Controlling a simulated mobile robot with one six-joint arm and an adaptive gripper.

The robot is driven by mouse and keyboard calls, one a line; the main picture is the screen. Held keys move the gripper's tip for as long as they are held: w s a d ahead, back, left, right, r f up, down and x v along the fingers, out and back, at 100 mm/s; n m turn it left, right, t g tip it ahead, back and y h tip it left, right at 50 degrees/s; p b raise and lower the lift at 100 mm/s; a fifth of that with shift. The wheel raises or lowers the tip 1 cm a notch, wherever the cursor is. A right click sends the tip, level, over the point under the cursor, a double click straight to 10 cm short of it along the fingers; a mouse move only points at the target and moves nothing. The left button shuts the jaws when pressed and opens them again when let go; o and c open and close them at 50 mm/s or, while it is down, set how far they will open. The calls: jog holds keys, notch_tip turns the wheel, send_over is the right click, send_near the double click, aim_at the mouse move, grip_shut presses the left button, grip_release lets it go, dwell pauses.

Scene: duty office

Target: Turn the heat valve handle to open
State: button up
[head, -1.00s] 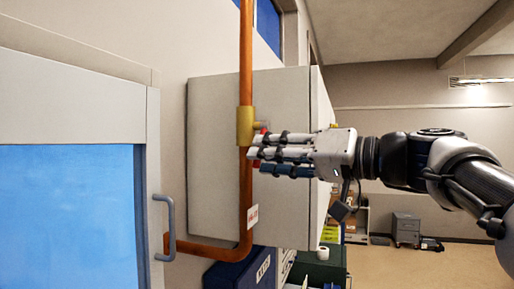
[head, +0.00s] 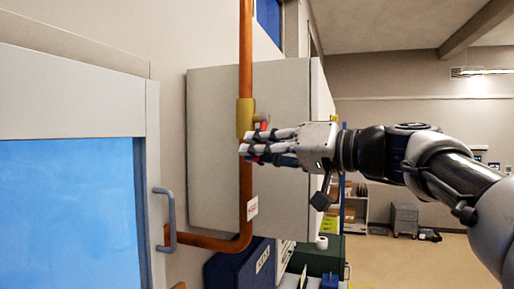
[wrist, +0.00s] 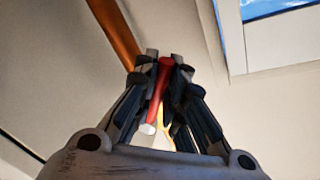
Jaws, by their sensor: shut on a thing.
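The heat valve has a yellow brass body (head: 245,118) on a vertical copper pipe (head: 246,60). Its red handle (head: 264,126) shows just above my fingers in the head view, and the rest is hidden behind them. My gripper (head: 245,151) reaches in from the right, with its fingertips just below the valve body and in front of the pipe. In the wrist view the red handle (wrist: 160,84) lies lengthwise between the fingers of my gripper (wrist: 163,62), which are shut on it. The handle's exact angle to the pipe is hard to tell.
A pale wall cabinet (head: 215,150) stands behind the pipe. A white-framed blue panel with a grey pull handle (head: 171,220) is at left. A small tag (head: 252,208) hangs on the lower pipe. Blue and green boxes stand below.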

jog(key=shift+f+b, duration=0.1)
jog(key=shift+b, duration=0.2)
grip_shut()
jog(key=n+b, duration=0.1)
jog(key=b, duration=0.1)
jog(key=w+n+b, duration=0.1)
jog(key=n+b, duration=0.1)
jog(key=b, duration=0.1)
jog(key=shift+w+d+f+y+b, duration=0.25)
jog(key=shift+f+y+b, duration=0.1)
jog(key=shift+y, duration=0.05)
jog(key=o, duration=0.7)
grip_release()
jog(key=v, duration=1.2)
jog(key=shift+s, duration=0.15)
